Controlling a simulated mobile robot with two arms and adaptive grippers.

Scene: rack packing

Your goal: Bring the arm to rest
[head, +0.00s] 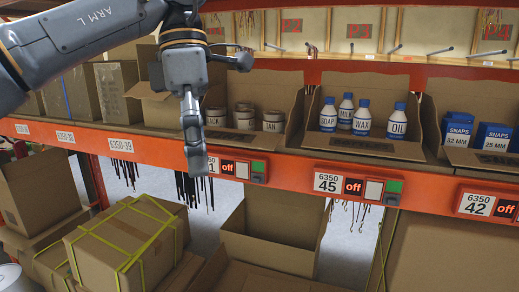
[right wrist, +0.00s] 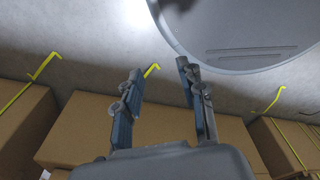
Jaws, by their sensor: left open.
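My left gripper (head: 193,135) hangs in front of the orange shelf at the left of centre in the head view, with its fingers pointing down. It holds nothing that I can see. My left arm (head: 85,35) reaches in from the upper left. My right gripper (right wrist: 165,95) shows in the right wrist view with its two fingers apart and nothing between them. Cardboard boxes (right wrist: 90,135) show behind it. My right arm is not in the head view.
The orange shelf beam (head: 290,178) carries labels and "off" displays. Open bins on it hold cans (head: 273,120), white bottles with blue caps (head: 362,118) and blue SNAPS boxes (head: 457,130). Below stand an open empty carton (head: 270,250) and a strapped box (head: 130,245).

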